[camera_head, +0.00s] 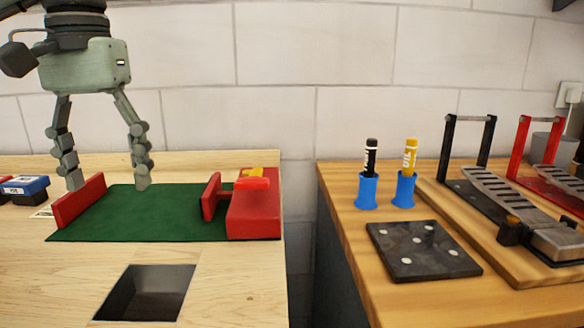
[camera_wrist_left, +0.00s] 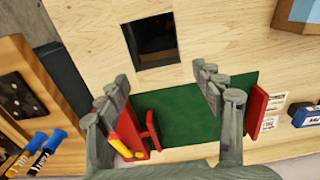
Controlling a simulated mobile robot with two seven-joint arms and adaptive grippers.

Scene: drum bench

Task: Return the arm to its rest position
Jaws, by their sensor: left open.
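My left gripper (camera_head: 108,183) comes in from the upper left in the head view and points down over the green mat (camera_head: 150,222). Its fingers are spread wide, with nothing between them. In the left wrist view the two fingers (camera_wrist_left: 168,100) stand apart over the same mat (camera_wrist_left: 190,112). A red fixed block (camera_head: 79,201) is at the mat's left edge. A red clamp body with a red plate and yellow part (camera_head: 253,212) is at its right edge. My right gripper is in neither view.
A square hole (camera_head: 146,293) opens in the left bench in front of the mat. Small blue and red boxes (camera_head: 24,189) lie at far left. A gap separates the right bench, which holds two markers in blue cups (camera_head: 367,191), a dark plate (camera_head: 423,251) and metal pedals (camera_head: 540,225).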

